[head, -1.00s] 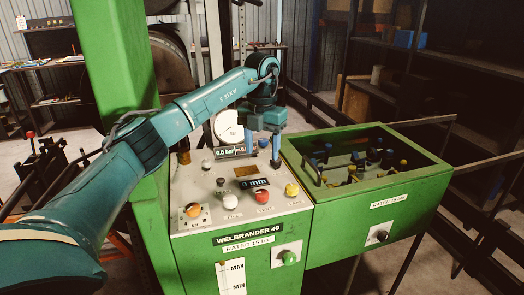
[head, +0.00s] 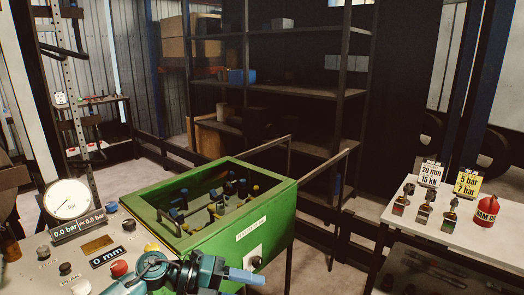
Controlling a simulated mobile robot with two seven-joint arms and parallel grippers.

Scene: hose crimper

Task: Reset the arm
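My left arm shows at the bottom of the head view, low in front of the green machine. Its gripper (head: 241,276) points right, with blue fingers seen nearly side-on, so the gap between them cannot be told. Nothing is visibly held. The control panel (head: 84,250) is left of it, with a round gauge (head: 69,199), a display (head: 78,229) reading 0.0 bar and another (head: 107,256) reading 0 mm. A red button (head: 119,268) and a yellow button (head: 152,247) are near the arm. My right gripper is out of view.
A green open-topped box (head: 265,232) with several dark, blue-tipped and yellow-tipped parts adjoins the panel. A white table (head: 470,240) at right bears small fittings, two signs and a red bottle (head: 486,211). Dark shelving (head: 290,88) stands behind. Floor shows between box and table.

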